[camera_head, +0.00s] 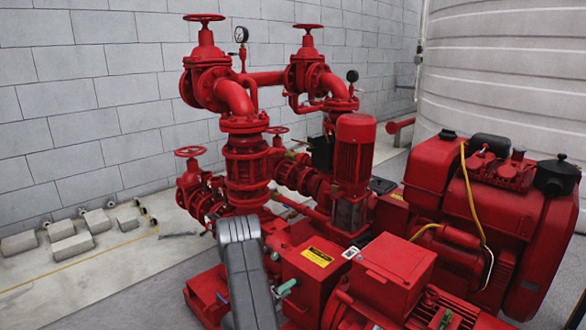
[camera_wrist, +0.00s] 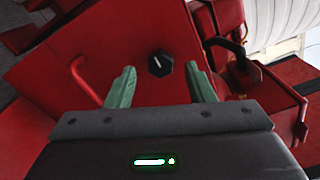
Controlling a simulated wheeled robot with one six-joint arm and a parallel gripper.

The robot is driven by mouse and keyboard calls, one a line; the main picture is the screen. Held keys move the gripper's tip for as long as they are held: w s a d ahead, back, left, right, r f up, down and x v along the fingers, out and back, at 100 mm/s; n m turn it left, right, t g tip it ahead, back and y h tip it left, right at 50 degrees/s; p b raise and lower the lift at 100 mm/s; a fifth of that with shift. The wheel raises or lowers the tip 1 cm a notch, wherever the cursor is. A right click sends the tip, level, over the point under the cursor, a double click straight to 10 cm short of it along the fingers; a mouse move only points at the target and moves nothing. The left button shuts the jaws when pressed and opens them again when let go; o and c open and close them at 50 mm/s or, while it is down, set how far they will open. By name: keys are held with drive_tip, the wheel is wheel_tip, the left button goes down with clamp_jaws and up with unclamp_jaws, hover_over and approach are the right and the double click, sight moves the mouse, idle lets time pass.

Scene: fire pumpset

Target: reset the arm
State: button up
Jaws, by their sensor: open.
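My gripper (camera_wrist: 162,85) shows in the wrist view with its two green fingers spread apart and nothing between them. Beyond the fingers is a red panel with a black knob (camera_wrist: 160,65) that bears a white mark. The knob appears between the fingertips, and I see no contact. In the head view my grey arm (camera_head: 246,270) rises at the bottom centre in front of the red pumpset (camera_head: 320,258). Green finger parts show just right of the arm, beside a red box.
Red pipes with handwheels (camera_head: 204,18) and a pressure gauge (camera_head: 241,34) stand behind. A red engine (camera_head: 490,225) with a yellow hose is at the right. Grey blocks (camera_head: 70,246) lie on the floor at the left. A red handle (camera_wrist: 84,80) is left of my fingers.

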drive_tip(key=shift+x, duration=1.15)
drive_tip(key=shift+a, duration=0.1)
